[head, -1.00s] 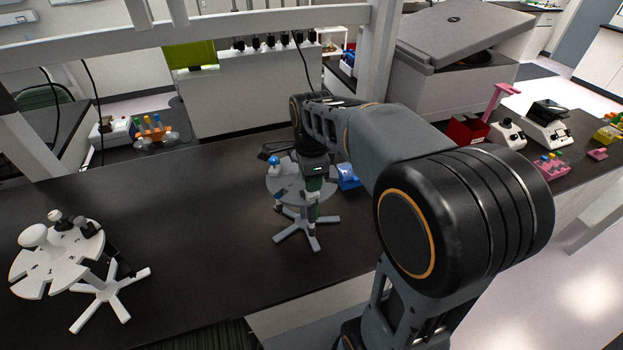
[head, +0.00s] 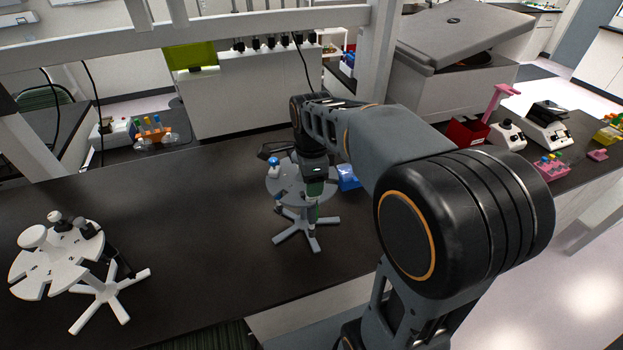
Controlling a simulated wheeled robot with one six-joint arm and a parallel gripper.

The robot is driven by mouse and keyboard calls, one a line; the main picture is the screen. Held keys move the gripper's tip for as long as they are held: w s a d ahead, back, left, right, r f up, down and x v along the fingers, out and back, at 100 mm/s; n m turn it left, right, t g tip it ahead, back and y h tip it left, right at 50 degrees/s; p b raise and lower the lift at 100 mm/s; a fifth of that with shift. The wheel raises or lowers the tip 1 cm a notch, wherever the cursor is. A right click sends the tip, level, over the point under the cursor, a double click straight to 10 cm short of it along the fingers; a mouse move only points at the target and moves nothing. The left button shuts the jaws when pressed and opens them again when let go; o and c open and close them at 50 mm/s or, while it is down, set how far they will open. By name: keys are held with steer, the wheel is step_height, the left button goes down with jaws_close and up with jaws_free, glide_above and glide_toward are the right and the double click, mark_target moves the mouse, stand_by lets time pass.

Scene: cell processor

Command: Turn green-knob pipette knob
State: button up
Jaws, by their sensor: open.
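A white pipette stand (head: 285,187) with a star-shaped foot stands on the black bench near the middle of the head view. A pipette with a blue knob (head: 274,162) hangs at its left side. A green part (head: 314,188) of another pipette shows at the stand's right side, just below my gripper (head: 312,183). My gripper points down over this side of the stand and is open. My wrist covers the top of that pipette, so its knob and any contact with the fingers are hidden.
A second white stand (head: 40,268) with dark pipettes is at the left front. A blue rack (head: 347,177) sits right behind the middle stand. A white shelf post (head: 369,75) rises behind my arm. The bench (head: 180,240) between the stands is clear.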

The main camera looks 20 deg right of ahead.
steer(key=shift+r, duration=0.15)
step_height(320, 180, up, 14)
steer(key=b, duration=0.1)
steer(key=shift+f, duration=0.2)
stand_by(0.6)
step_height(320, 180, down, 7)
steer(key=n+t, duration=0.1)
steer(key=n, duration=0.9)
steer(key=shift+w+r+n+t+b, duration=0.1)
steer(key=shift+r+n+t+b, duration=0.1)
steer(key=shift+n+t+b, duration=0.15)
steer(key=s+f+n+t+b, duration=0.2)
steer(key=s+f+n+t, duration=0.1)
steer(key=s+f+n, duration=0.8)
step_height(320, 180, down, 12)
steer(key=m+b, duration=0.2)
steer(key=b, duration=0.8)
steer(key=shift+s+a+r+g, duration=0.25)
steer(key=shift+s+g, duration=0.1)
steer(key=shift+g, duration=0.1)
